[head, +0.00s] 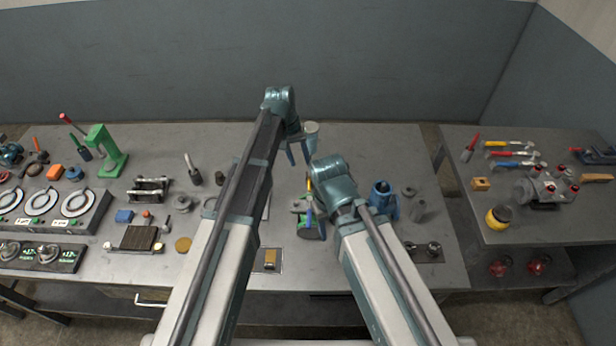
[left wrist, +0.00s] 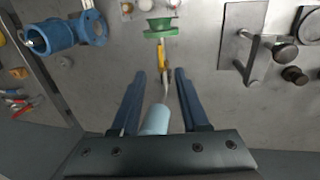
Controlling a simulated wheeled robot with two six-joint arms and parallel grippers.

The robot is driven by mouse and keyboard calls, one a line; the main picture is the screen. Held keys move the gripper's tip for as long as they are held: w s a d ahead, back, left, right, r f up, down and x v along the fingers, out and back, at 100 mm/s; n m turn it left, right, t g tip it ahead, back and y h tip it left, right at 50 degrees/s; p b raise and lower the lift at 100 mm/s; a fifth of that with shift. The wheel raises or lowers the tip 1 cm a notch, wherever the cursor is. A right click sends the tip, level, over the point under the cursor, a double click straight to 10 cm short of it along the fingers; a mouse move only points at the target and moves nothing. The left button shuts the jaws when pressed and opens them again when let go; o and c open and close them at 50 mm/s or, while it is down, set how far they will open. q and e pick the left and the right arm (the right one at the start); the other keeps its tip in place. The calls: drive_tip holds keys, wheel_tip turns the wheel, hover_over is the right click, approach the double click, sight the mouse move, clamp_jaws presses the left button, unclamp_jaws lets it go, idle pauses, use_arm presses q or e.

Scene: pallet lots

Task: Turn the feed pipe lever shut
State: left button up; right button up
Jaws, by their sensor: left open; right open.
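My left gripper (head: 298,154) is open above the back middle of the bench. In the left wrist view its two blue fingers (left wrist: 160,95) are apart, with a pale blue cylinder (left wrist: 156,120) showing between them near the palm. The same pale cylinder (head: 312,131) stands beside the fingers in the head view. A yellow and grey lever-like bar (left wrist: 163,68) runs from near the cylinder to a green base (left wrist: 160,28). I cannot tell for sure that this is the feed pipe lever, or whether the fingers touch it. My right gripper (head: 328,208) is open, lower over the bench, partly hidden by its arm.
A blue flanged pipe piece (head: 382,192) stands right of my right gripper. A green press (head: 106,150), a gauge panel (head: 48,207) and a clamp (head: 150,187) crowd the left side. The side table (head: 540,228) holds several tools. The bench's back right is clear.

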use_arm(q)
drive_tip(key=shift+s, duration=0.1)
drive_tip(key=b, duration=1.4)
approach(309, 190)
drive_tip(key=f, duration=0.2)
drive_tip(key=d+f, duration=0.1)
drive_tip(key=f, duration=0.4)
drive_tip(key=shift+d+f, duration=0.3)
drive_tip(key=shift+f, duration=0.05)
drive_tip(key=shift+c, duration=0.3)
clamp_jaws()
